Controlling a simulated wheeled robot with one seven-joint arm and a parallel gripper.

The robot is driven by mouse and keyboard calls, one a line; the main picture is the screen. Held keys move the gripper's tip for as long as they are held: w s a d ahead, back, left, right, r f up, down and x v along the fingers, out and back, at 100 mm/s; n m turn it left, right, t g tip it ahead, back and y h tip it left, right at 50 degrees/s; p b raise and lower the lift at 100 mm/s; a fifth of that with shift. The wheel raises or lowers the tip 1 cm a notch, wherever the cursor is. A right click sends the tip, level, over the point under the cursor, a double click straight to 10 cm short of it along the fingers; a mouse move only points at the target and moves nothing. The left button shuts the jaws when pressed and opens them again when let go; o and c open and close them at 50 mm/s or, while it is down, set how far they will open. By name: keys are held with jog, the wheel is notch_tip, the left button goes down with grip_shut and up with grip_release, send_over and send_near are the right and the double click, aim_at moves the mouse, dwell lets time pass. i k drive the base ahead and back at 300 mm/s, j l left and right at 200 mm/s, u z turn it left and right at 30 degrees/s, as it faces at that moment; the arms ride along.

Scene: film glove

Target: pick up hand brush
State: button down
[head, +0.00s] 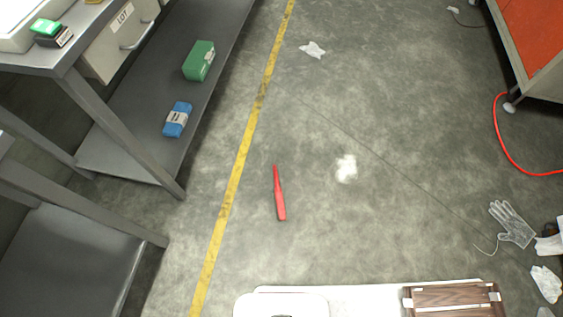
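A slim red hand brush (279,195) lies on the grey concrete floor near the middle of the head view, just right of the yellow line. Its narrow end points away and its wider end points toward me. Bristles cannot be made out from here. Nothing touches it. My gripper is not in view.
Grey metal shelving (135,145) with a green box (199,60) and a blue pack (177,119) stands left. A white crumpled wad (346,168), a white scrap (312,49), a clear glove (513,223) and a red hose (503,137) lie on the floor.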

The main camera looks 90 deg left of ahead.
aim_at(278, 191)
jog(key=k+u, duration=0.15)
jog(key=k, duration=0.4)
jog(key=k+j+u, duration=0.2)
jog(key=k, duration=0.35)
jog(key=u, duration=1.9)
jog(key=i+l+u, duration=0.15)
jog(key=u, duration=0.3)
jog(key=i+l+u, duration=0.1)
jog(key=l+u, duration=0.6)
jog(key=u, duration=0.2)
